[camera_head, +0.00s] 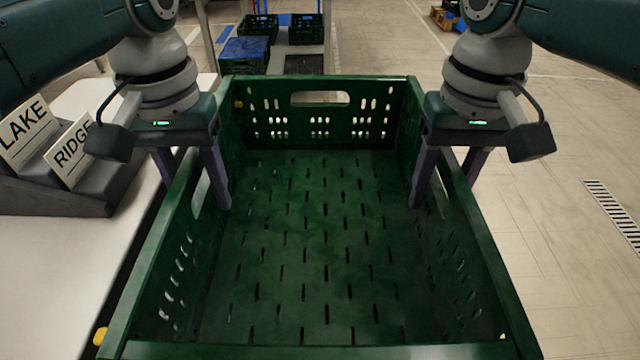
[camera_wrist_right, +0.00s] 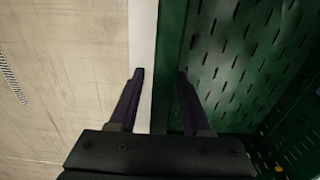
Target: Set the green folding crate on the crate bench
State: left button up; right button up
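The green folding crate (camera_head: 250,342) is unfolded, upright and empty, and fills the middle of the head view. In the right wrist view its wall and slotted floor (camera_wrist_right: 240,62) show at the right. My left gripper (camera_head: 192,194) is open, with one finger inside and one outside the crate's left wall. My right gripper (camera_head: 440,194) is open around the right wall in the same way. The right wrist view shows its fingertips (camera_wrist_right: 160,72) on either side of the rim, with a gap on the outer side. The crate mostly hides what is under it.
A white surface (camera_head: 100,240) lies left of the crate, with a dark holder (camera_head: 85,200) bearing LAKE (camera_head: 25,130) and RIDGE (camera_head: 72,152) signs. Other crates (camera_head: 245,55) stand at the back. Open floor (camera_head: 560,250) with a drain grate (camera_head: 615,210) lies to the right.

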pick_arm(q)
notch_tip(320, 180, up, 11)
jog(key=shift+w, duration=0.1)
jog(key=shift+r, duration=0.5)
pick_arm(e)
jog(key=shift+r, duration=0.15)
notch_tip(320, 180, up, 12)
jog(key=shift+f, duration=0.15)
dwell(0.4)
